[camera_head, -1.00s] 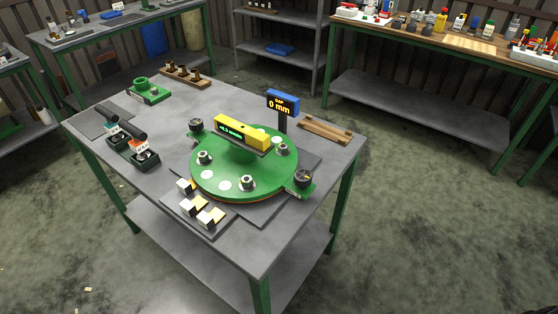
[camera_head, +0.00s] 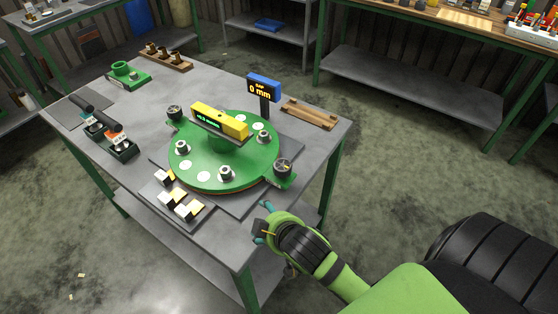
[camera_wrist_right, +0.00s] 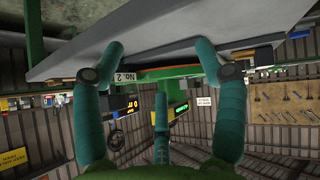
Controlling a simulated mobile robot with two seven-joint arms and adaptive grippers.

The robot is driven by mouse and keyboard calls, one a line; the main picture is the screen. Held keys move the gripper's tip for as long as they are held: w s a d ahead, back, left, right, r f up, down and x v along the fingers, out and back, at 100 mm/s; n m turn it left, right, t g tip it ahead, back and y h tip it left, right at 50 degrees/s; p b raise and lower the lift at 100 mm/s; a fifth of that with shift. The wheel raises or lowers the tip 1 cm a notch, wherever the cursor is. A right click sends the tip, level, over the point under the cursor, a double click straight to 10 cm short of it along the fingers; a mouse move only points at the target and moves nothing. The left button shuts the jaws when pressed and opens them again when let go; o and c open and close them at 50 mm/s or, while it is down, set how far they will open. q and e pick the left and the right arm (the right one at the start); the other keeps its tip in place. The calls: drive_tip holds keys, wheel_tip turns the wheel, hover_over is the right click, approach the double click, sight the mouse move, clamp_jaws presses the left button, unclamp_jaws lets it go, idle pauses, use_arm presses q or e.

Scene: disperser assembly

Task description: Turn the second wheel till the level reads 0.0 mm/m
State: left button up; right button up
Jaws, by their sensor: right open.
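A yellow level (camera_head: 220,121) lies across the top of the round green disperser plate (camera_head: 207,176). Its green display is lit, but its figure is too small to read surely. One dark wheel (camera_head: 283,167) sits at the plate's right edge and another dark wheel (camera_head: 175,112) at its far left edge. A "No. 2" label (camera_wrist_right: 125,77) shows between the fingers in the right wrist view. My right gripper (camera_head: 264,221) is open and empty by the table's front right edge, below and apart from the right-hand wheel. My left gripper is out of view.
A blue display (camera_head: 263,88) reading 0 mm stands behind the plate. Pale blocks (camera_head: 180,206) lie in front of it. The table's right corner is clear.

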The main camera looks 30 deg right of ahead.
drive_tip(key=w+a+r+n+t+y, duration=0.2)
drive_tip(key=w+a+r+n+t, duration=0.15)
drive_tip(key=w+r, duration=0.35)
drive_tip(key=w+a+r+n+t+y, duration=0.25)
drive_tip(key=w+r+t, duration=0.25)
drive_tip(key=r, duration=0.4)
drive_tip(key=s+a+r+n+g+y, duration=0.1)
drive_tip(key=a+r+n+g+y, duration=0.3)
drive_tip(key=a+n+y, duration=0.5)
drive_tip(key=s+a+r+n+g+y, duration=0.2)
drive_tip(key=a+r+n+g+y, duration=0.25)
drive_tip(key=n, duration=0.85)
drive_tip(key=n+g+h, duration=0.9)
drive_tip(key=h, duration=0.8)
hover_over(282, 165)
wheel_tip(282, 165, down, 13)
drive_tip(key=shift+d+f, duration=0.1)
drive_tip(key=shift+d, duration=0.05)
drive_tip(key=shift+s+f+h+p, duration=0.1)
drive_tip(key=shift+f+h+p, duration=0.2)
drive_tip(key=shift+f+p, duration=0.1)
wheel_tip(282, 165, down, 5)
drive_tip(key=shift+r+p, duration=0.1)
drive_tip(key=shift+p, duration=0.75)
drive_tip(key=shift+f, duration=0.65)
